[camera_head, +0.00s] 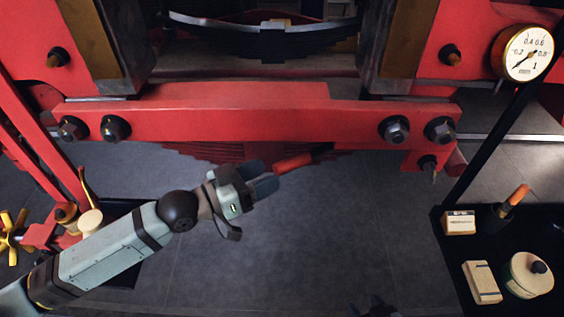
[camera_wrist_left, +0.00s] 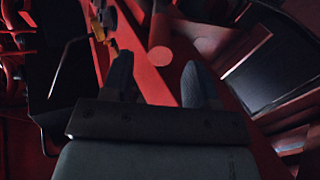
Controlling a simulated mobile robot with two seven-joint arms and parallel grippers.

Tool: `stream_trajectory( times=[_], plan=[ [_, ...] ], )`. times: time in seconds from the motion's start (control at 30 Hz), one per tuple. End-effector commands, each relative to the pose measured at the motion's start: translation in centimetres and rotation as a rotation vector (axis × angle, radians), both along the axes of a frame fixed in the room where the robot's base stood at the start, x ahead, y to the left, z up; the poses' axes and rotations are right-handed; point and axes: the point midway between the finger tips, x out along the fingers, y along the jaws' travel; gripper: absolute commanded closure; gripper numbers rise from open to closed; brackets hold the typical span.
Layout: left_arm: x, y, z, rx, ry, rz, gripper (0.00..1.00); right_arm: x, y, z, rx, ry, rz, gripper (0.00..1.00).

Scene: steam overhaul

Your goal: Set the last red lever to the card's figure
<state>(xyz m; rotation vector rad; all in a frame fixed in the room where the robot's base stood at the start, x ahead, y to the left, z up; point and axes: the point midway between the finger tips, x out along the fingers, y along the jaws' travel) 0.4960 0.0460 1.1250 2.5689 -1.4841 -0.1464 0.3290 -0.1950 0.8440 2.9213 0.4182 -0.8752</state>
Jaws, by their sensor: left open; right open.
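A red lever grip (camera_head: 293,163) sticks out below the red cross-beam, near the middle of the head view. My left gripper (camera_head: 264,178) is open, with its fingertips just short of the grip's near end. In the left wrist view a round red end (camera_wrist_left: 160,56), apparently the grip seen end-on, shows between the two open fingers (camera_wrist_left: 160,82). I cannot tell whether they touch it. My right gripper (camera_head: 375,304) shows only as dark tips at the bottom edge, apart from everything. I cannot make out a card with a readable figure.
The red cross-beam (camera_head: 245,115) with large bolts spans the back. A round gauge (camera_head: 527,53) stands at upper right, its needle pointing low left. A black tray (camera_head: 455,262) at right holds cream boxes, a round tin and an orange-tipped item. Yellow valve handles (camera_head: 12,238) are at left.

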Motion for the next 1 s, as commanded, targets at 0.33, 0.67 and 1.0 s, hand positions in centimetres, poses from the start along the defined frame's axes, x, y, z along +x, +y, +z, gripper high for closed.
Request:
stream_trajectory(
  times=[0.33, 0.67, 1.0],
  plan=[
    [2.3, -3.9, 0.0, 0.001, -0.001, 0.001, 0.46, 0.0, 0.1, 1.0, 0.0, 0.001, 0.001, 0.46],
    [2.5, -4.2, -0.1, 0.002, -0.001, 0.001, 0.46, -0.1, 0.1, 0.9, 0.002, 0.004, 0.002, 0.46],
    [2.4, -4.2, 0.0, 0.001, -0.001, 0.001, 1.0, -0.1, 0.2, 0.9, 0.001, 0.004, 0.002, 0.46]
  ],
)
